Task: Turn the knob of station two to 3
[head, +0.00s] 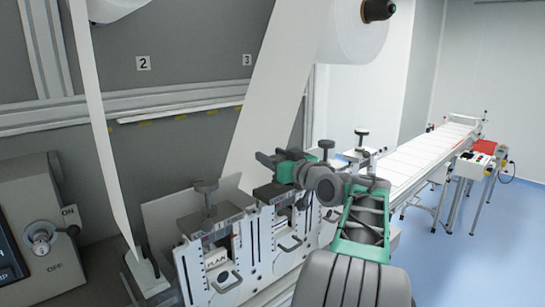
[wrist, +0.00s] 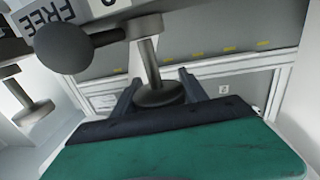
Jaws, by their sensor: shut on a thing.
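My gripper (head: 268,158) is at the row of white slotted stations, at the top of the second one from the left in the head view. In the wrist view its two dark fingers (wrist: 160,88) are shut on the round dark knob (wrist: 158,97), one on each side. The knob sits on a grey stem (wrist: 148,62). In the head view my gripper hides this knob, and its setting cannot be read. The nearest station has its own knob (head: 206,187), standing free. Wall labels 2 (head: 143,63) and 3 (head: 247,60) show above.
In the wrist view a dark ball-ended handle (wrist: 78,48) and a FREE label (wrist: 48,14) are close to the held knob. Another knob (head: 327,144) stands to the right of my gripper. A white web (head: 265,100) hangs behind. A switch panel (head: 40,235) is at left.

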